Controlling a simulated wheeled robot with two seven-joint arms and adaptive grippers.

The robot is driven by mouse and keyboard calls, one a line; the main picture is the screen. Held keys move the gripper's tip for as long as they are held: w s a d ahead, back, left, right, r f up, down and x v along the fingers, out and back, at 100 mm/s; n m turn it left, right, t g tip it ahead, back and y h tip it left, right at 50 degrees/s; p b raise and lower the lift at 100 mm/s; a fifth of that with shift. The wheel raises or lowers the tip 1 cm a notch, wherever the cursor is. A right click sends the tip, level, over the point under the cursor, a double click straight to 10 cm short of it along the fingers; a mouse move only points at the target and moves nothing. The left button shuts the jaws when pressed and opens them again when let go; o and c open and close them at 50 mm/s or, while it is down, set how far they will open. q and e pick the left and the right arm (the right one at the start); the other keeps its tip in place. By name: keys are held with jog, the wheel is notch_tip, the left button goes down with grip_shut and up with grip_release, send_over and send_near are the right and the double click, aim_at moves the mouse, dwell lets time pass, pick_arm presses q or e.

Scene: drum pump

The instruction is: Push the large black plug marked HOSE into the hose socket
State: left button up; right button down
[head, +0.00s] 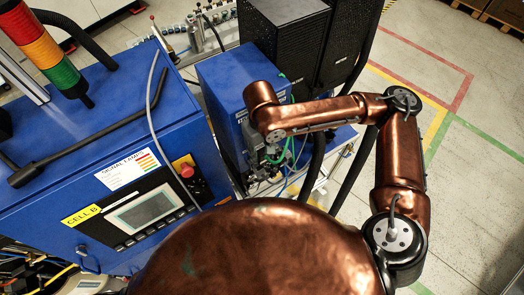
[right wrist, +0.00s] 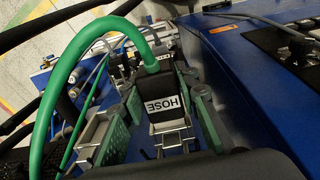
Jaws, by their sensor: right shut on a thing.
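The large black plug marked HOSE (right wrist: 161,84) shows in the middle of the right wrist view, its white label facing the camera and a thick green hose (right wrist: 66,70) leaving its top. My right gripper (right wrist: 167,97) is shut on the plug, one green-padded finger on each side. A metal frame with a clip (right wrist: 174,140) sits right by the plug's lower end; I cannot tell how deep the plug sits in it. In the head view my right gripper (head: 266,165) is small and partly hidden beside the blue machine unit (head: 225,80). My left gripper is not in view.
A second metal latch frame (right wrist: 96,134) stands left of the plug. Blue panels (right wrist: 240,70) lie close on the right. In the head view, a blue control cabinet (head: 90,170) with a screen stands at left and black boxes (head: 290,45) stand behind. Loose cables run nearby.

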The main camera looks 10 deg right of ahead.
aim_at(260, 147)
jog(key=shift+w+a+p, duration=0.15)
jog(key=shift+w+p, duration=0.15)
jog(key=shift+w, duration=0.05)
dwell(0.7)
jog(key=c, duration=1.4)
grip_release()
notch_tip(260, 147, up, 3)
jog(key=shift+f+p, duration=0.15)
jog(key=shift+p, duration=1.05)
jog(key=shift+r, duration=3.2)
